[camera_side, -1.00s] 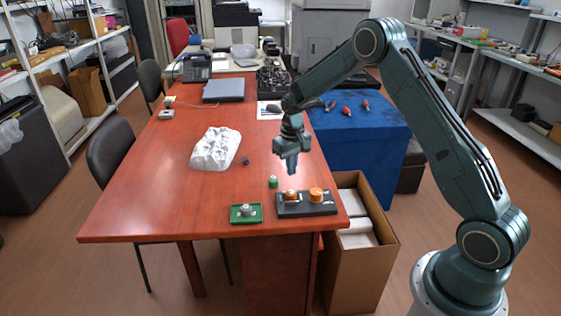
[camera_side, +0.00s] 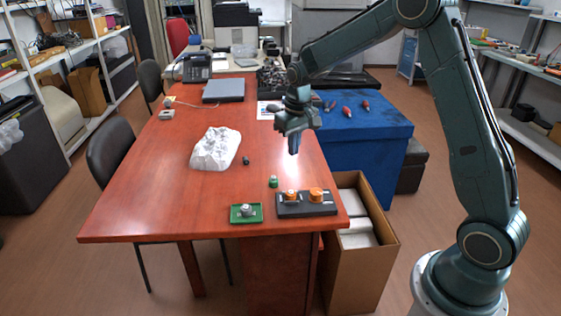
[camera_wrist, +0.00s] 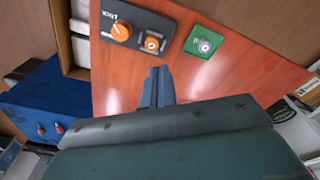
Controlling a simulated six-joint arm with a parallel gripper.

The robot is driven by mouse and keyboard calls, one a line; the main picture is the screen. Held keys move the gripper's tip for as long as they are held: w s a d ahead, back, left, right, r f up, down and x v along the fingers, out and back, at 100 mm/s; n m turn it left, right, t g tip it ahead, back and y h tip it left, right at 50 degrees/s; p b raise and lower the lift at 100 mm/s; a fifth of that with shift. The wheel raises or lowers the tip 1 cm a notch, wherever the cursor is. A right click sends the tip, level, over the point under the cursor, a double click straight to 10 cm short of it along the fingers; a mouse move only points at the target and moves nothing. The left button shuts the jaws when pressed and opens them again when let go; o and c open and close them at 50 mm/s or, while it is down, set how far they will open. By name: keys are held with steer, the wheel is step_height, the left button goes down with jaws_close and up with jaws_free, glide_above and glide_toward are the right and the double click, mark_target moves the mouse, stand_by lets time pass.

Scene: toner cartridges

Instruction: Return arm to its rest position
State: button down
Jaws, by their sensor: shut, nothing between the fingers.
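My gripper (camera_side: 294,148) hangs in the air above the right part of the red-brown table (camera_side: 130,195), fingers pointing down. Its fingers are together with nothing between them; they also show in the wrist view (camera_wrist: 157,84). A dark panel (camera_side: 318,209) with an orange knob (camera_side: 316,194) and a smaller orange part (camera_side: 291,196) lies at the table's near right edge. A green tray (camera_side: 235,216) with a grey knob-like part (camera_side: 247,210) lies to its left. A small green piece (camera_side: 273,181) stands behind the panel. My gripper is clear of all of them.
A white crumpled block (camera_side: 214,148) and a small dark piece (camera_side: 246,160) lie mid-table. A laptop (camera_side: 223,90) and a telephone (camera_side: 196,66) are further back. A blue-covered table (camera_side: 370,145) with red-handled tools stands right. An open cardboard box (camera_side: 372,265) is below.

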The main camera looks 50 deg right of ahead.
steer(key=s+a+r+n+t, duration=0.1)
steer(key=s+a+r, duration=0.3)
steer(key=s+r, duration=0.3)
steer(key=s+a+r+t, duration=0.1)
steer(key=s+a+r, duration=0.2)
steer(key=s+r, duration=0.4)
steer(key=s+a+r+n+t, duration=0.1)
steer(key=s+a+t, duration=0.1)
steer(key=s, duration=1.3)
steer(key=shift+s+a+t, duration=0.3)
steer(key=shift+a, duration=0.6)
